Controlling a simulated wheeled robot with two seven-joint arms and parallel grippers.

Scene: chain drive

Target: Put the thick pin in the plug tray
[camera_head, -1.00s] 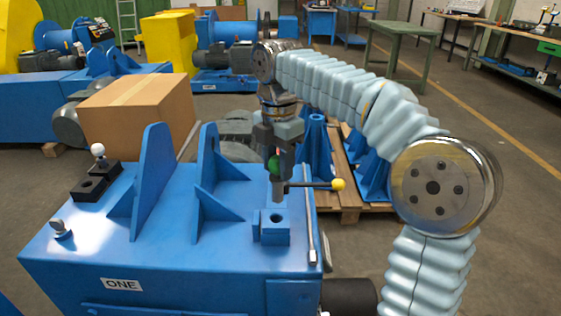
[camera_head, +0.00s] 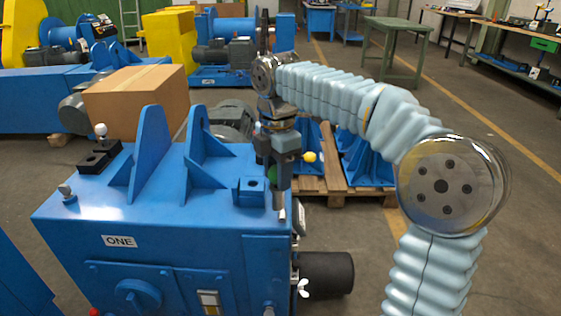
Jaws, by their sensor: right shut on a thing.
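My right gripper (camera_head: 278,163) points down at the right edge of the blue machine top. It is shut on a grey pin (camera_head: 279,198) with a green head, mostly hidden between the jaws; this looks like the thick pin. The pin's shaft hangs upright, just right of the small blue block with a hole (camera_head: 250,191). A black holder (camera_head: 95,162) on the far left of the top, with a white-ball pin (camera_head: 101,131) standing in it, may be the plug tray; I cannot tell for sure. My left gripper is not in view.
Two blue upright brackets (camera_head: 153,150) stand on the machine top between the black holder and the gripper. A yellow ball knob (camera_head: 309,157) shows behind the gripper. A cardboard box (camera_head: 135,103) stands behind.

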